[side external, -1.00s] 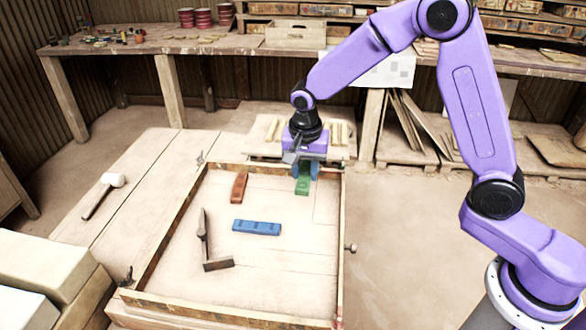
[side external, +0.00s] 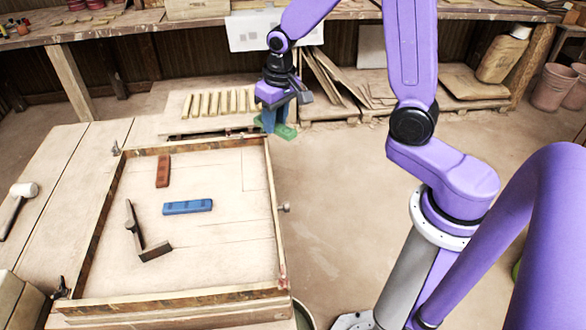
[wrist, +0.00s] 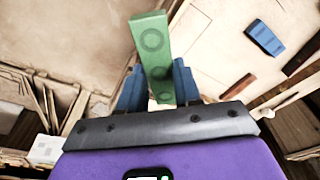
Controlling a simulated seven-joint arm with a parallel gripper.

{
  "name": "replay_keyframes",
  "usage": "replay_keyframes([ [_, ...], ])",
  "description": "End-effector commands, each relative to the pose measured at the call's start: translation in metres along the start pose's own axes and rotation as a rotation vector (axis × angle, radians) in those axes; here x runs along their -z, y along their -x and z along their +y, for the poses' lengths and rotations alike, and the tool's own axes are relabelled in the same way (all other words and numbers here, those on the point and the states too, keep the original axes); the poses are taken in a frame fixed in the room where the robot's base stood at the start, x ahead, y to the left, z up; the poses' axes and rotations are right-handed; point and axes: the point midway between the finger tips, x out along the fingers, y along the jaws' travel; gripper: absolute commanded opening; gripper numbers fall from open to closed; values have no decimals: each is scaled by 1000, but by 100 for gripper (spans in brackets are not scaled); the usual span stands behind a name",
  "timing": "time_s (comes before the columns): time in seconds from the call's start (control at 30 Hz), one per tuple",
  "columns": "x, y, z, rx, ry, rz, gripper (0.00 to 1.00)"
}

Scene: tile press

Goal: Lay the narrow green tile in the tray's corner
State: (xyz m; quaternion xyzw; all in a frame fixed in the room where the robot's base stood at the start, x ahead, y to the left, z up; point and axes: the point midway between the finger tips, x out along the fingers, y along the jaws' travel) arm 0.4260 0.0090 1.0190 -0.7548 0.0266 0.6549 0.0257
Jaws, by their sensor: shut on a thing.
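My gripper (side external: 268,120) is shut on the narrow green tile (side external: 286,132). In the side view the tile is held up at the tray's back right corner, appearing just outside the rim. In the wrist view the green tile (wrist: 152,42) sticks out lengthwise from between the blue fingers (wrist: 158,88), with a round mark on its face. The wooden-framed tray (side external: 276,205) has a thin-lined area (side external: 255,168) marked in its back right corner, with no tile on it. The height of the tile above the tray is hard to tell.
Inside the tray lie a red tile (side external: 163,171), a blue tile (side external: 188,207) and a try square (side external: 136,230). Light wooden strips (side external: 220,102) lie behind the tray. A knob (side external: 284,208) sticks out on the right wall. A mallet (side external: 22,190) lies at left.

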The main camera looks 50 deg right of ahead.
Motion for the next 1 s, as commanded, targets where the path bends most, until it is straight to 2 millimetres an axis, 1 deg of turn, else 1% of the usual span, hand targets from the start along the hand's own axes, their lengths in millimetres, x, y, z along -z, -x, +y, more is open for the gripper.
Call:
replay_keyframes([
  [0.1,-3,1,7,5,48,7,0],
  [0.2,-5,2,9,6,62,8,0],
  [0.37,-10,1,5,-2,1,2,0],
  [0.8,-36,-2,-17,-68,-437,-10,0],
  [1.0,-45,-3,-23,-94,-602,1,0],
])
